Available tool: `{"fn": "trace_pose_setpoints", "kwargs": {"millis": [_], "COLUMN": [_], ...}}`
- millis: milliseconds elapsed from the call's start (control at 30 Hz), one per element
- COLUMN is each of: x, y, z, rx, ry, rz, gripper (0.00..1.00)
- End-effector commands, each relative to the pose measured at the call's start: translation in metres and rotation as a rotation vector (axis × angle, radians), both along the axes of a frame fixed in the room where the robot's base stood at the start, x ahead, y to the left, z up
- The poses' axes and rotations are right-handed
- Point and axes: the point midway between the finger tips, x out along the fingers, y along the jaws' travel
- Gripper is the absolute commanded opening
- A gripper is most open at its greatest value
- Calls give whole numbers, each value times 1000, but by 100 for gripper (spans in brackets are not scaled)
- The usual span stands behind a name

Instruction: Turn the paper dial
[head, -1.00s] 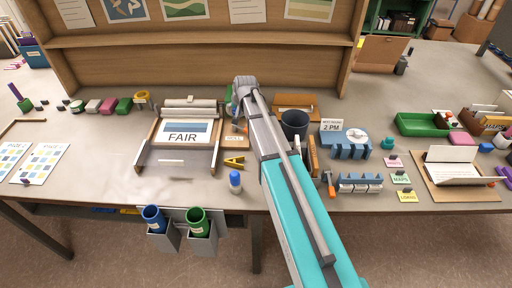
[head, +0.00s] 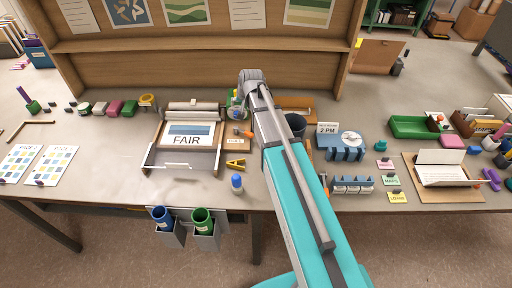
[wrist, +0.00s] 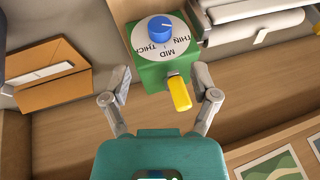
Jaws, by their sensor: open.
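The paper dial is a white disc marked THIN, MID and THICK with a blue knob (wrist: 160,29), on a green box (wrist: 150,72) in the wrist view. A yellow lever (wrist: 179,94) sticks out of the box's near side. My gripper (wrist: 161,78) is open, one finger on each side of the box's near end and the lever. I see nothing held, and cannot tell whether a finger touches the box. In the head view the green box (head: 234,112) shows only partly beside my arm, and my gripper is hidden.
Left of the box stands a press frame with a FAIR sheet (head: 187,140). A brown box (wrist: 52,75) lies on the dial's other side. A wooden back panel (head: 200,75) rises behind.

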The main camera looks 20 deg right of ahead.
Motion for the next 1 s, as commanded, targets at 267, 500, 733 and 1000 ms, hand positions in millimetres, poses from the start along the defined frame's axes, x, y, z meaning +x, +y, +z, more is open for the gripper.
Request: {"fn": "trace_pose_setpoints", "kwargs": {"millis": [267, 500, 733, 1000], "x": [-13, -24, -57, -94], "y": [-3, -5, 0, 5], "z": [28, 45, 31, 23], "rx": [0, -2, -36, -72], "ry": [0, 3, 63, 132], "rz": [0, 2, 55, 114], "gripper": [77, 77, 77, 77]}}
